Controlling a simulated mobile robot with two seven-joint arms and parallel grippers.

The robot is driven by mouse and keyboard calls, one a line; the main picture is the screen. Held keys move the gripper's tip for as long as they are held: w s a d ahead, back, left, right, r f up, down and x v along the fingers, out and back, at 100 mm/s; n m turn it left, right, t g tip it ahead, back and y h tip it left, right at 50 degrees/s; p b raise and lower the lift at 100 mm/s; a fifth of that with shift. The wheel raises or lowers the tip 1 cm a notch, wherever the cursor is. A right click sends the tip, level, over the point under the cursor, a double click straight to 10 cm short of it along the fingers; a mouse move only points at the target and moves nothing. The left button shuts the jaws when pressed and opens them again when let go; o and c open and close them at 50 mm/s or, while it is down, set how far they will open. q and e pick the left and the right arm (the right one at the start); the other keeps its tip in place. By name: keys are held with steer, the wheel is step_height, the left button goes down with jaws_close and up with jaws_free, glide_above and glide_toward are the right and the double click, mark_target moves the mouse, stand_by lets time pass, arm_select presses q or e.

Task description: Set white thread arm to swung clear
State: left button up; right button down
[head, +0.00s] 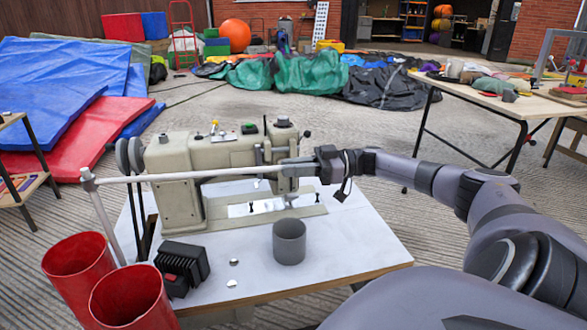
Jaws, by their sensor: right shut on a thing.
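The white thread arm (215,174) is a long pale rod running nearly level across the front of a beige sewing machine (180,175). Its left end meets a joint on top of a slanted post (102,217) at the table's left. Its right end reaches my right gripper (309,163), which is shut on it in front of the machine's head. The fingertips are small and partly hidden here. My right arm comes in from the right. My left gripper is not in view.
The white table (335,245) carries a grey cup (289,241), a black box (182,264) and two small metal pieces. Red cylinders (130,298) stand at the front left. A worktable (500,98) is at right.

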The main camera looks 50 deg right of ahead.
steer(key=c, duration=1.1)
jaws_free()
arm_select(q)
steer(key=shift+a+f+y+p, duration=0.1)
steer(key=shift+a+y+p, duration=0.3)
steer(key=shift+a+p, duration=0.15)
arm_select(e)
steer(key=v, duration=0.7)
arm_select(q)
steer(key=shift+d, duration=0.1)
